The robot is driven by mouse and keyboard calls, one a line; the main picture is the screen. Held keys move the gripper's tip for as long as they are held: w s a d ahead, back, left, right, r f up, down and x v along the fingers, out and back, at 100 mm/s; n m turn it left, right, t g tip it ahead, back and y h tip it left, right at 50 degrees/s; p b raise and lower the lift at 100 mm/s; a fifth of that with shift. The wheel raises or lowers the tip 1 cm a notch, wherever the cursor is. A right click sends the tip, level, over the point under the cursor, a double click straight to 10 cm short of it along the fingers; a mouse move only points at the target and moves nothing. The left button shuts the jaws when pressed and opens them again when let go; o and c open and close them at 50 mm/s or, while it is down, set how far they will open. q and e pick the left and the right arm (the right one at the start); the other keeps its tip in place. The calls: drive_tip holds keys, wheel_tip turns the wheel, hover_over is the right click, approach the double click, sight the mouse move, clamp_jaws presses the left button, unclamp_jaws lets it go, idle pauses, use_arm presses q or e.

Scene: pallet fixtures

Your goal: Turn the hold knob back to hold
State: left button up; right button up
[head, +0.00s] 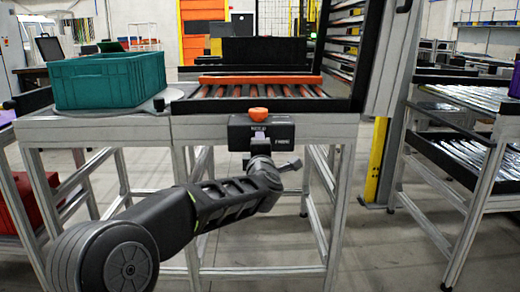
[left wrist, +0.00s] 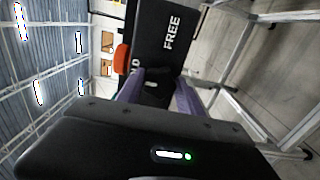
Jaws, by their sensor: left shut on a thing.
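My left gripper (head: 260,148) reaches up to the box front from below. In the left wrist view its two fingers (left wrist: 162,92) are shut on the dark hold knob (left wrist: 153,86), which is mostly hidden between them. I cannot tell exactly which way the knob points. My right gripper is out of view.
An orange button (head: 258,114) sits on top of the box, close beside the fingers in the left wrist view (left wrist: 122,57). A roller conveyor (head: 262,90) with an orange bar lies behind. A green crate (head: 108,81) stands at left. Table legs flank my arm.

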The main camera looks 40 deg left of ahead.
use_arm(q)
drive_tip(key=o, duration=1.4)
drive_tip(key=p+v, duration=0.1)
drive_tip(key=v, duration=0.6)
drive_tip(key=shift+s+d, duration=0.25)
drive_tip(key=shift+s, duration=0.05)
